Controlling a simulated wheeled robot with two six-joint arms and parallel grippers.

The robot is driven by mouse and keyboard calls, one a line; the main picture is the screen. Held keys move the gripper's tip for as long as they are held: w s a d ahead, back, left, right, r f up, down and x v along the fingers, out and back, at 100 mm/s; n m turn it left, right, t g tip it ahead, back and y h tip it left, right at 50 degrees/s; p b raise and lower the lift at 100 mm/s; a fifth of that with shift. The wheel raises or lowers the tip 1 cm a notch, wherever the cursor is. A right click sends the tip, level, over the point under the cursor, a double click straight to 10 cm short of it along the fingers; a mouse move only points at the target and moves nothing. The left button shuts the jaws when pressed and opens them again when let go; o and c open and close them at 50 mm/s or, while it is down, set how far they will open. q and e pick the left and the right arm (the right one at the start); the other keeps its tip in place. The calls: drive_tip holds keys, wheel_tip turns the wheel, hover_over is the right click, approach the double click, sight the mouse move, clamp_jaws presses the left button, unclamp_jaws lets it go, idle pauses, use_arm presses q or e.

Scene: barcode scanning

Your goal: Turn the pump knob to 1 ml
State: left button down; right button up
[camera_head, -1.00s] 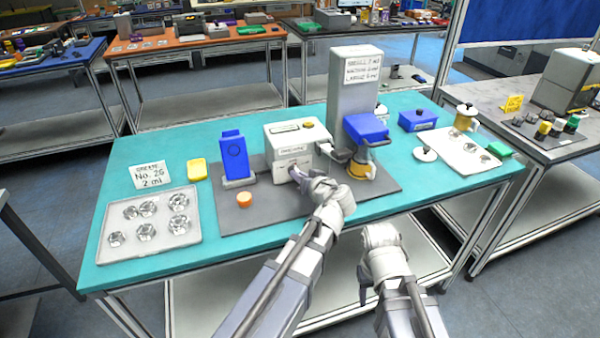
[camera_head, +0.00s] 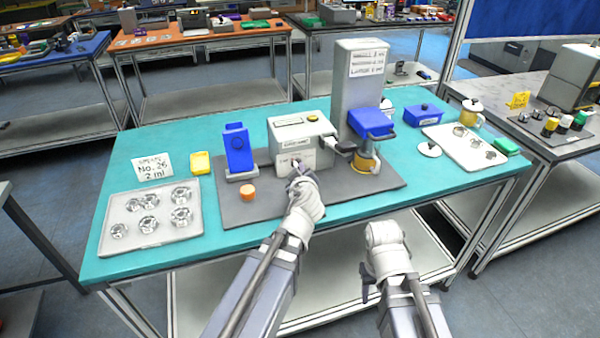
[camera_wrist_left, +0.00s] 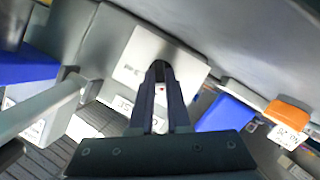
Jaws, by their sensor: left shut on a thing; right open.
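The pump is a white box (camera_head: 312,130) with a dark display strip, standing on the grey mat. My left gripper (camera_head: 297,172) is at its front face, where the knob sits. In the left wrist view the two dark fingers (camera_wrist_left: 160,72) are shut close together against the pale labelled front plate (camera_wrist_left: 178,52). They are shut on the knob, which they almost wholly hide; a small red mark shows between them. The knob's setting cannot be read. My right gripper (camera_head: 367,282) is open and empty, in front of the table's near edge.
A grey column with a volume sign (camera_head: 368,66) and a blue-topped unit (camera_head: 370,122) stand right of the pump. Left are a blue holder (camera_head: 238,150), an orange cap (camera_head: 248,191) and a tray of clear parts (camera_head: 130,238). A sign reading 2 ml (camera_head: 152,166) stands behind the tray.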

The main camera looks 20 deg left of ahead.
use_arm(q)
drive_tip(key=shift+s+a+f+n+t+h+b, duration=0.15)
drive_tip(key=shift+n+t+h+b, duration=0.2)
drive_tip(key=shift+n, duration=0.3)
drive_tip(key=shift+s+f+n+t+h+b, duration=0.15)
drive_tip(key=shift+n+t+b, duration=0.1)
drive_tip(key=shift+n+b, duration=0.3)
use_arm(e)
drive_tip(key=shift+f, duration=1)
use_arm(q)
drive_tip(key=shift+w+r, duration=0.1)
use_arm(e)
drive_tip(key=shift+f, duration=0.1)
use_arm(q)
drive_tip(key=c, duration=0.9)
unclamp_jaws()
drive_tip(key=shift+w, duration=0.1)
drive_tip(key=shift+r, duration=0.1)
